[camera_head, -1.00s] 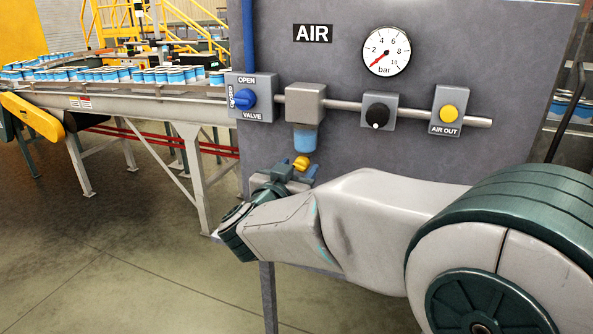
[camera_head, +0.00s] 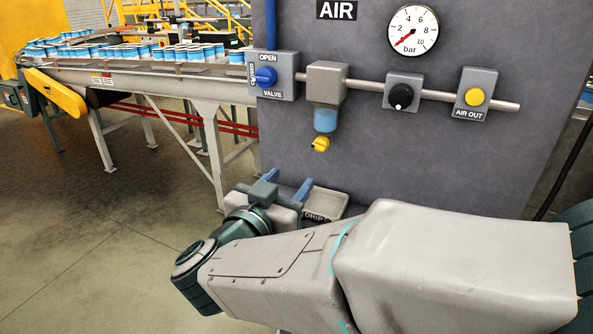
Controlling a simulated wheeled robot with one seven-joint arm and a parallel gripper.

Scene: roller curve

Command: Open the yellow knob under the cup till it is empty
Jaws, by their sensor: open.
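The cup (camera_head: 325,120) is a translucent blue bowl under a grey filter housing (camera_head: 327,82) on the air pipe. It looks blue inside; I cannot tell the exact level. The yellow knob (camera_head: 321,144) sits at the cup's bottom, fully in view. My gripper (camera_head: 288,184) has two blue fingers spread apart with nothing between them. It is below and a little left of the knob, clear of it.
A tray marked DRIP (camera_head: 325,212) is below the knob, partly hidden by my arm. The blue valve knob (camera_head: 266,77), gauge (camera_head: 413,31), black dial (camera_head: 401,96) and yellow AIR OUT button (camera_head: 475,97) are on the panel. A can conveyor (camera_head: 165,80) stands left.

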